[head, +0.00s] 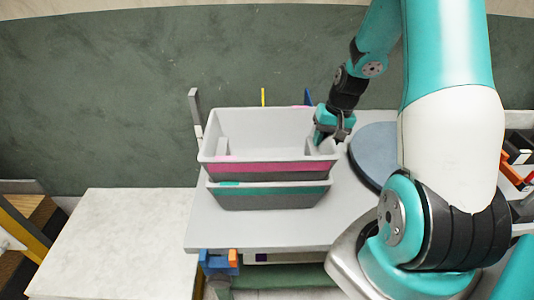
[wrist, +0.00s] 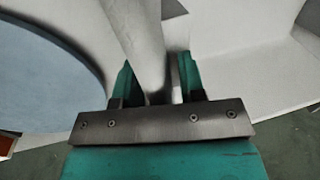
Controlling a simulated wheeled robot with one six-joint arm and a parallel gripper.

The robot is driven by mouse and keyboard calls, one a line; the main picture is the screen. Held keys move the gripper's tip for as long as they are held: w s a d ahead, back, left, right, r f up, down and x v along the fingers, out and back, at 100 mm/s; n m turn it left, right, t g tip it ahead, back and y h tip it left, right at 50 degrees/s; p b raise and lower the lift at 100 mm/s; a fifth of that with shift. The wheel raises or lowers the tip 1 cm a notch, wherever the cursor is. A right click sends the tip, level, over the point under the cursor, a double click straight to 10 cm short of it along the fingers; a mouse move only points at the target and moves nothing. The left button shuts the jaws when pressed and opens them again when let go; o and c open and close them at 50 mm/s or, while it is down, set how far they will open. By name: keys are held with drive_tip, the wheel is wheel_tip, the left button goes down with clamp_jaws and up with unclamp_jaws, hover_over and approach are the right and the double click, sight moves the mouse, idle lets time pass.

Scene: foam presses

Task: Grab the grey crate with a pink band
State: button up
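The grey crate with a pink band (head: 268,168) sits stacked on a grey crate with a teal band (head: 268,196). The upper crate is upright, and its visible inside looks empty. My gripper (head: 322,140) is at the upper crate's right rim. In the wrist view, a pale wall edge of the crate (wrist: 142,45) runs down between the two teal fingers of my gripper (wrist: 158,85). The fingers stand apart on either side of it, with a small gap visible on the right. The fingertips are partly hidden.
Both crates stand on a light grey table (head: 215,232). A round blue-grey disc (head: 372,155) lies right of the crates, close to my gripper. A pale empty surface (head: 120,240) is at the left. A dark green wall (head: 120,90) is behind.

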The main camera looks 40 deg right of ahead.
clamp_jaws()
drive_tip(key=shift+r, duration=0.1)
